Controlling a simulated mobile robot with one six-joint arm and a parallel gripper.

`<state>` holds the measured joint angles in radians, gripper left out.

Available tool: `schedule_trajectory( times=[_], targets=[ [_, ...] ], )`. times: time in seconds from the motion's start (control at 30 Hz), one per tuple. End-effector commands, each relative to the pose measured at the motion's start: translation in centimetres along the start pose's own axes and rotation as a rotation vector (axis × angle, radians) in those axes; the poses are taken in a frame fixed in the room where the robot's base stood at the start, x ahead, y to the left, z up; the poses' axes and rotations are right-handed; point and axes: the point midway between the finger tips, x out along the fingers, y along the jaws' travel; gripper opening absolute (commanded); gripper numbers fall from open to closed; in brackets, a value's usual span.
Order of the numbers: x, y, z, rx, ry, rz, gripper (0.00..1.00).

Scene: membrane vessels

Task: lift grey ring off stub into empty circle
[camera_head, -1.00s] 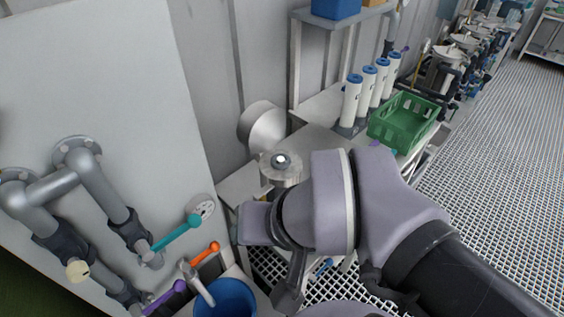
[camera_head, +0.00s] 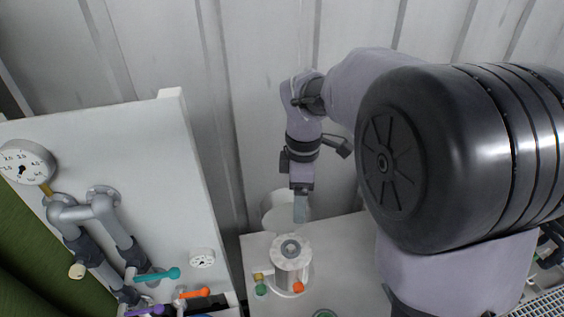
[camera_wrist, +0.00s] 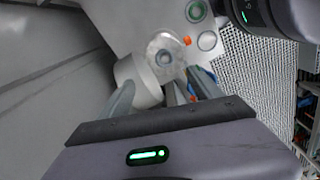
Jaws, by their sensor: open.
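A pale metal vessel (camera_head: 291,268) stands on the bench near the wall. A grey ring (camera_head: 290,247) appears to sit around the short stub on its top; it also shows in the wrist view (camera_wrist: 164,58). My gripper (camera_head: 300,214) points down above and slightly behind the ring, apart from it. A grey circle with a dark outline (camera_wrist: 207,41) lies on the bench, apparently bare.
A wide pale cylinder (camera_head: 284,206) sticks out from the wall close behind the vessel. Orange (camera_head: 298,288) and green (camera_head: 261,290) knobs are around the vessel's foot. A white panel with pipes and gauges (camera_head: 145,170) stands at the left. The bench (camera_head: 345,262) is clear right of the vessel.

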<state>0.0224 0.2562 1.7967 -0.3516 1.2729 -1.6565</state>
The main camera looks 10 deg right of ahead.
Motion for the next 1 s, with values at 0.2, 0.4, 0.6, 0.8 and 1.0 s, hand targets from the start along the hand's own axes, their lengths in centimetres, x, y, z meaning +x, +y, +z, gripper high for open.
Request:
schedule_trajectory(
  times=[0.2, 0.4, 0.6, 0.8, 1.0],
  targets=[
    [5.9, 0.1, 0.0, -0.034, -0.006, -0.011, 0.75],
    [11.2, 0.1, 0.0, -0.033, -0.005, -0.009, 0.75],
    [13.1, 0.0, 0.0, -0.031, -0.004, -0.008, 0.75],
    [16.8, -0.6, -0.3, -0.031, -0.005, -0.009, 0.75],
    [17.8, -0.5, -0.3, -0.03, -0.004, -0.006, 0.75]
  ],
)
